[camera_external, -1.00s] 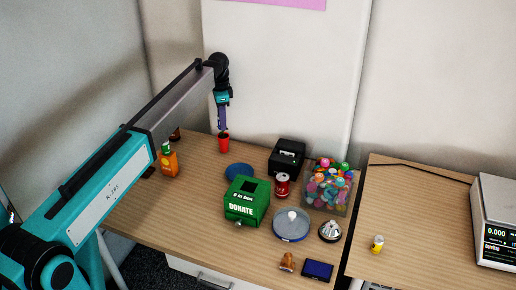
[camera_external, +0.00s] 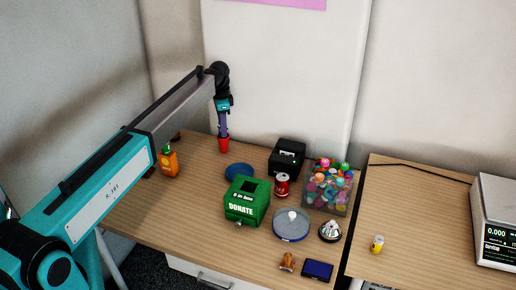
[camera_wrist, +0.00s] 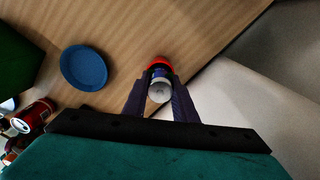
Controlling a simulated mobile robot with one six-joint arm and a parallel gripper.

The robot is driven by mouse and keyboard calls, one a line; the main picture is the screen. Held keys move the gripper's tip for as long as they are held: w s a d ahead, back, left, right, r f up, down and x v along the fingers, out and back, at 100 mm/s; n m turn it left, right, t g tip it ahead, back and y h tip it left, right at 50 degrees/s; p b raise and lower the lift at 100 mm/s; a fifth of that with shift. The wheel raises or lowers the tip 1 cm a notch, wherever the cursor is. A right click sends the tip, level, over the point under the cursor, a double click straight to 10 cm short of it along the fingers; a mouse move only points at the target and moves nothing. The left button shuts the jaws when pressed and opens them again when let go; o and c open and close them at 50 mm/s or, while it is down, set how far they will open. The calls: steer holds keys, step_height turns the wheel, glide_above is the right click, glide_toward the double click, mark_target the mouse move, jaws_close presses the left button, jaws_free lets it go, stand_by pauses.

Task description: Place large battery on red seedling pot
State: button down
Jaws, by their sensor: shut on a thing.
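The red seedling pot (camera_external: 223,146) stands on the wooden desk near the back wall; its red rim shows in the wrist view (camera_wrist: 158,61). My gripper (camera_external: 223,134) points straight down, directly over the pot, with its purple fingertips at the rim. In the wrist view my gripper (camera_wrist: 159,84) is shut on the large battery (camera_wrist: 160,93), a cylinder with a pale grey end and a blue body. The battery lines up with the pot opening. Its lower end is hidden, so I cannot tell whether it touches the pot.
A blue plate (camera_external: 239,171), a green donation box (camera_external: 246,203) and a red can (camera_external: 282,186) are on the desk right of the pot. An orange bottle (camera_external: 168,162) stands to its left. The back wall is close behind the pot.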

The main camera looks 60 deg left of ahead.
steer(key=shift+f, duration=0.1)
steer(key=c, duration=1.4)
jaws_free()
steer(key=shift+c, duration=0.2)
steer(key=shift+r+b, duration=1.7)
steer(key=shift+r, duration=4.45)
steer(key=shift+s, duration=0.1)
